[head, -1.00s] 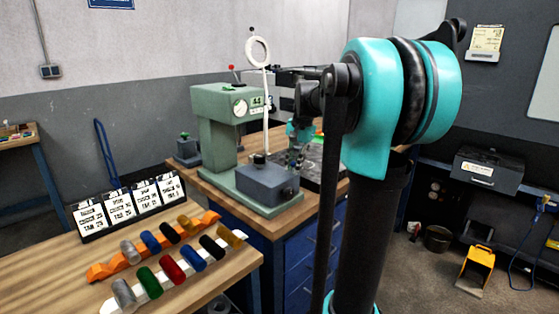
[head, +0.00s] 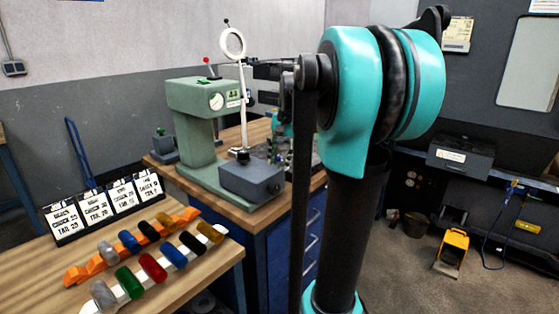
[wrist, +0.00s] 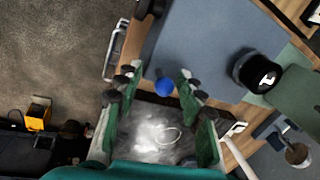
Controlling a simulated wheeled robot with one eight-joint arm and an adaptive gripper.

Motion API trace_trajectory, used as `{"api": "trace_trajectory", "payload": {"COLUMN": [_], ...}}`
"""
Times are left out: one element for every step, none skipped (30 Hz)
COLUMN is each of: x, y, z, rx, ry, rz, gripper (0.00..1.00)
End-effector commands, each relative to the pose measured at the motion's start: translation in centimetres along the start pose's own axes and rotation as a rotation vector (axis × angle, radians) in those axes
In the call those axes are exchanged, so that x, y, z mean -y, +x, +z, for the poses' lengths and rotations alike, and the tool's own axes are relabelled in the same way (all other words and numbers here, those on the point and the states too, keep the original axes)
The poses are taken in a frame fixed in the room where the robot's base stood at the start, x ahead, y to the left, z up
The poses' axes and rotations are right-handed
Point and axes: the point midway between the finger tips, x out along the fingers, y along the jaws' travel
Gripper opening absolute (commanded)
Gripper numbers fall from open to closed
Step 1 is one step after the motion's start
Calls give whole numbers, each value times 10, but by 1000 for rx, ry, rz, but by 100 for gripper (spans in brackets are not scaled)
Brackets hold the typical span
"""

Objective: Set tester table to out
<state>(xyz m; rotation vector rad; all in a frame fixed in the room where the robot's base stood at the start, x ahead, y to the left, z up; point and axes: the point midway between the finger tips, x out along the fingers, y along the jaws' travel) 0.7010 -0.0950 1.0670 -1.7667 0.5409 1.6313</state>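The green tester (head: 195,98) with a white dial stands on a wooden-topped blue bench in the head view. A grey-blue box (head: 252,184) sits at its front, and I take it for the tester table. In the wrist view the box's flat top (wrist: 205,40) is near, with a blue ball knob (wrist: 164,87) at its edge. My gripper (wrist: 152,84) is open, its green fingers apart on either side of the knob in that view. Contact is not visible. In the head view my gripper (head: 276,150) is behind the box, partly hidden by my arm.
A black cap with a white mark (wrist: 262,73) stands beside the box top. A dark shiny plate (wrist: 160,135) lies below the fingers in the wrist view. Coloured cylinders on racks (head: 150,268) and label cards (head: 105,207) occupy the front left table.

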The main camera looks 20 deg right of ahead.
Motion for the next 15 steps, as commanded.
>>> {"api": "trace_trajectory", "payload": {"x": [0,0,0,0,0,0,0,0,0,0,0,0,0,0,0], "y": [-1,-2,-5,-7,-11,-17,-21,-27,-35,-41,-47,-56,-62,-68,-76], "z": [0,0,0,0,0,0,0,0,0,0,0,0,0,0,0], "rx": [0,0,0,0,0,0,0,0,0,0,0,0,0,0,0], "ry": [0,0,0,0,0,1,1,1,1,1,1,1,1,1,1], "rz": [0,0,-1,-1,-1,-1,-1,-1,-1,-1,-1,0,0,0,0], "gripper": [39,39,39,39,39,39,39,39,39,39,39,39,39,39,39]}}
